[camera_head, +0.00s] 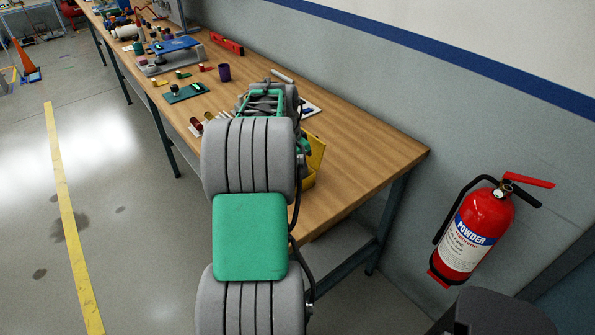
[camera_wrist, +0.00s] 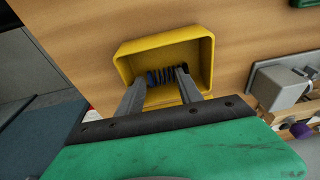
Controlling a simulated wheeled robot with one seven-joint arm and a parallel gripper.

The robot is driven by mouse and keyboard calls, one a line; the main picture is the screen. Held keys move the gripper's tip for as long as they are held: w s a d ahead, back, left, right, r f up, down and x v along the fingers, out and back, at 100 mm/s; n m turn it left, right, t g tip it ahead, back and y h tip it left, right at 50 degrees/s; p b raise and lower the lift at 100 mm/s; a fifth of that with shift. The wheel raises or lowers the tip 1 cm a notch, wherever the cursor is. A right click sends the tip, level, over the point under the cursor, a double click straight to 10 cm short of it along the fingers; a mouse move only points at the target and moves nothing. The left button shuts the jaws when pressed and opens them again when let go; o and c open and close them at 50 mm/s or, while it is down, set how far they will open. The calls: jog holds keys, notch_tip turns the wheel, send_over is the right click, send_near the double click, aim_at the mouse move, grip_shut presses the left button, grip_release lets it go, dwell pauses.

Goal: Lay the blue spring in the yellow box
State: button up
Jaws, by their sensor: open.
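The yellow box (camera_wrist: 205,62) is open at the top in the wrist view, on the wooden workbench. Part of the box (camera_head: 317,150) also shows in the head view, behind my arm. The blue spring (camera_wrist: 162,75) looks dark blue and lies inside the box's outline, between my fingertips. My gripper (camera_wrist: 161,82) is open, with one finger on each side of the spring and both tips reaching into the box. I cannot tell whether the fingers touch the spring. In the head view my arm hides the spring and fingertips.
The workbench (camera_head: 375,150) is bare to the right of the box. A purple cup (camera_head: 224,72), a dark green board (camera_head: 187,92) and a red level (camera_head: 227,44) lie farther along it. A fire extinguisher (camera_head: 475,235) hangs on the wall at right.

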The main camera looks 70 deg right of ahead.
jog(key=v, duration=1.1)
jog(key=w+a+n+t, duration=0.1)
jog(key=w+a+n, duration=0.6)
jog(key=w+a, duration=0.4)
jog(key=w+a+f+n+t, duration=0.15)
jog(key=a+n, duration=0.25)
jog(key=a, duration=0.7)
jog(key=w+a+n+t, duration=0.15)
jog(key=a+n, duration=0.35)
jog(key=a, duration=0.5)
jog(key=s+a+f+n+y, duration=0.1)
jog(key=s+a+f+n, duration=0.1)
jog(key=a, duration=0.6)
jog(key=s+a+f+n+y, duration=0.1)
jog(key=s+a+f+n, duration=0.1)
jog(key=a+n, duration=0.3)
jog(key=a, duration=0.2)
jog(key=shift+a+f+n, duration=0.2)
jog(key=shift+a+n, duration=0.1)
jog(key=shift+a, duration=0.05)
